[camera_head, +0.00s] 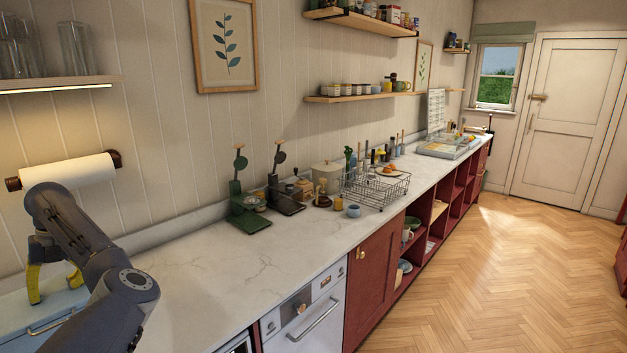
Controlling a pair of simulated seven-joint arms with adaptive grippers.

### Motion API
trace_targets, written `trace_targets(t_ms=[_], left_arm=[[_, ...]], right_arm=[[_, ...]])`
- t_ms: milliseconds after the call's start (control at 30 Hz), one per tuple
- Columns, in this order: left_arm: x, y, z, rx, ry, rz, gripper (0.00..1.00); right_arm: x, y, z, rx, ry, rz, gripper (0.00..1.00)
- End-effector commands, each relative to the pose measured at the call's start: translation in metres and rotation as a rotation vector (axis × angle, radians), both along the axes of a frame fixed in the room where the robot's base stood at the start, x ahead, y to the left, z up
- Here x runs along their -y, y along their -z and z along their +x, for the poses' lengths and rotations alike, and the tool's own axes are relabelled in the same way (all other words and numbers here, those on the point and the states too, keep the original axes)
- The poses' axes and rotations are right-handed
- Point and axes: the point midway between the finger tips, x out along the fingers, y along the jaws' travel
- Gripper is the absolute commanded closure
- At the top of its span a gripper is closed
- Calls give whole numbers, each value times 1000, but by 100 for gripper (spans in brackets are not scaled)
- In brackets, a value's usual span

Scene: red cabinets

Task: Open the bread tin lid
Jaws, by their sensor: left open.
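A pale blue box (16,314), which looks like the bread tin, sits on the counter at the lower left. A thin metal handle (42,328) shows on it, and its lid looks shut. The left and bottom picture edges cut it off, and my left arm hides its right part. My left gripper (55,288) has yellow fingers. It is open and empty, pointing down, with its fingertips over or at the box's upper rear part. I cannot tell whether they touch it. My right gripper is not in view.
A paper towel roll (68,170) hangs on the wall just above my left gripper. A shelf with glasses (72,47) is higher up. The marble counter (225,275) is clear right of my arm, up to green and black stands (250,220) and a wire rack (378,188).

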Motion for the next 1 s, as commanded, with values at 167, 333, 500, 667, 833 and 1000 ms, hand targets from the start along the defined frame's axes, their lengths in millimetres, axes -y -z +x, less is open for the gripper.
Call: trace_targets(t_ms=[167, 333, 500, 667, 833, 1000], left_arm=[[7, -4, 3, -10, 6, -14, 35], [10, -19, 6, -6, 6, -15, 35], [11, -35, 8, -3, 4, -11, 35], [12, -48, 10, -3, 2, -9, 35], [13, -55, 10, -3, 1, -7, 35], [13, -56, 10, -4, 1, -6, 35]], right_arm=[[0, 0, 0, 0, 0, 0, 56], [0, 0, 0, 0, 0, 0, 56], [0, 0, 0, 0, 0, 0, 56], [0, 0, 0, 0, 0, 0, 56], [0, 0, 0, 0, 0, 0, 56], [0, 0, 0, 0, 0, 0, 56]])
